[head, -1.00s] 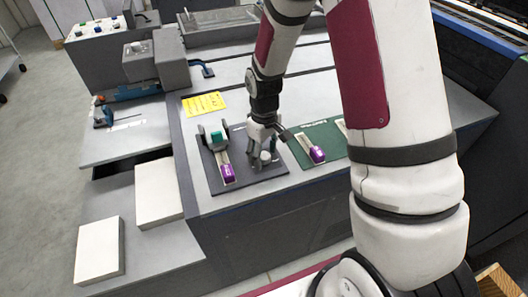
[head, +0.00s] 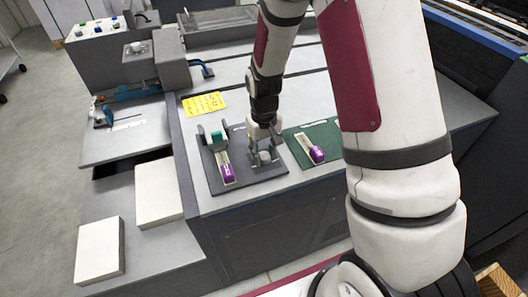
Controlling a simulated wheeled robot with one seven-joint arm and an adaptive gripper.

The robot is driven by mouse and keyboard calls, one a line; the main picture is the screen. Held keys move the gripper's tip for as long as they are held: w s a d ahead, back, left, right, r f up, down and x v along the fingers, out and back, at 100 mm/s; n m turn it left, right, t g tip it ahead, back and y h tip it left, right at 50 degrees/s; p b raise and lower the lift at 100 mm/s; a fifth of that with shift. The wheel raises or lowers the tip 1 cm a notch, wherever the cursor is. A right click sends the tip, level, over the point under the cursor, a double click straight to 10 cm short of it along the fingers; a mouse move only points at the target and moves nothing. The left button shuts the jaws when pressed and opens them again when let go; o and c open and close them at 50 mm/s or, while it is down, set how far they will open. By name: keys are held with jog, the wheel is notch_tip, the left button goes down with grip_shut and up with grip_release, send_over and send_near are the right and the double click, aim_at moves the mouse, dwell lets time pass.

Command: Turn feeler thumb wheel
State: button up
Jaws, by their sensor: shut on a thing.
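The feeler thumb wheel looks like a small light grey knob (head: 265,156) on the right part of a dark grey plate (head: 245,184) on the machine's top. My gripper (head: 264,157) points down over that plate, with its fingers at the wheel and shut on it. The fingers are small in this view and partly cover the wheel, so the exact contact is hard to see. On the left of the same plate stand a green block (head: 216,137) in a grey bracket and a white strip with a purple block (head: 227,173).
A green plate (head: 326,138) with another purple block (head: 317,154) lies close to the right of my gripper. A yellow label (head: 203,103) lies behind the dark plate. White stacks (head: 159,191) stand at the left. My arm hides the machine's right side.

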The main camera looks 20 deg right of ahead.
aim_at(264, 155)
jog(key=o, duration=1.1)
jog(key=shift+o, duration=0.2)
notch_tip(264, 155, up, 12)
dwell(0.6)
